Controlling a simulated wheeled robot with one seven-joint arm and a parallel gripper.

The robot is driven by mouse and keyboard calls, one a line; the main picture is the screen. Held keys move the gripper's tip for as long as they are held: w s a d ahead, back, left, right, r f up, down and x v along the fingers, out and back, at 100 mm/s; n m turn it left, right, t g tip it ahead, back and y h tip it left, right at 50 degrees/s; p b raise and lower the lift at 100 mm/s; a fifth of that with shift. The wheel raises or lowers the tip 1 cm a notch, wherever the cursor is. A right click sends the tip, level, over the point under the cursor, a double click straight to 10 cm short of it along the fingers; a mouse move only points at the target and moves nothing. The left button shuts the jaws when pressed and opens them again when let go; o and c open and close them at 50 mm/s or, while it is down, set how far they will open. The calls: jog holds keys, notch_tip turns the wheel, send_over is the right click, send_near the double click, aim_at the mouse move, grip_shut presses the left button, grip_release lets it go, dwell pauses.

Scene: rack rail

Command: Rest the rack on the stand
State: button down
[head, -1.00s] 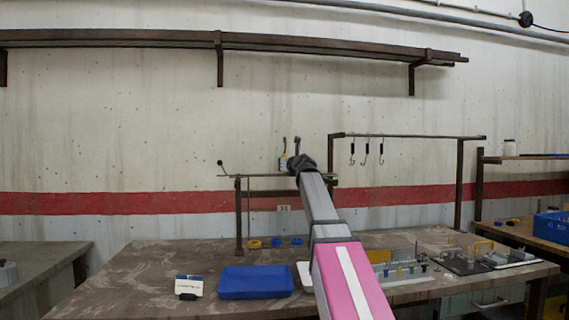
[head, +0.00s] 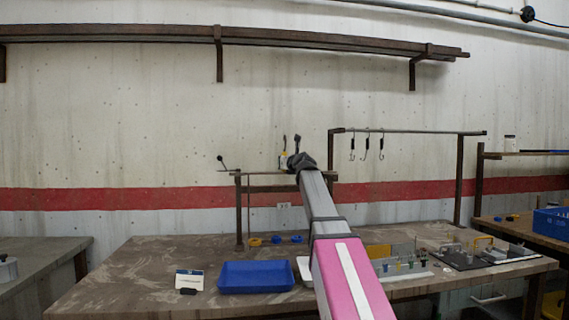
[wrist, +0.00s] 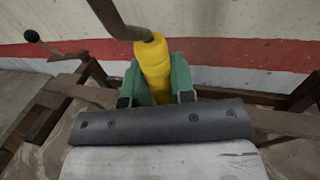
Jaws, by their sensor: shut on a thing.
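My gripper (head: 301,162) is at the low brown frame standing on the table, which looks like the stand (head: 239,215). In the wrist view, the green fingers of my gripper (wrist: 160,80) are shut on a yellow grip (wrist: 154,62) with a bent dark rod (wrist: 118,20) rising from its top. This may be part of the rack; I cannot tell. The frame's bars (wrist: 85,95) pass behind my gripper in the wrist view. Whether the held thing touches the frame is hidden.
A taller rail (head: 410,132) with several hanging hooks stands to the right. A blue tray (head: 255,278) and a small card (head: 189,280) lie in front. Small coloured rings (head: 276,240) lie below the frame. Tools and fixtures (head: 480,252) fill the right side.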

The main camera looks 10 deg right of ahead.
jog(key=shift+f, duration=0.15)
jog(key=c, duration=0.9)
grip_release()
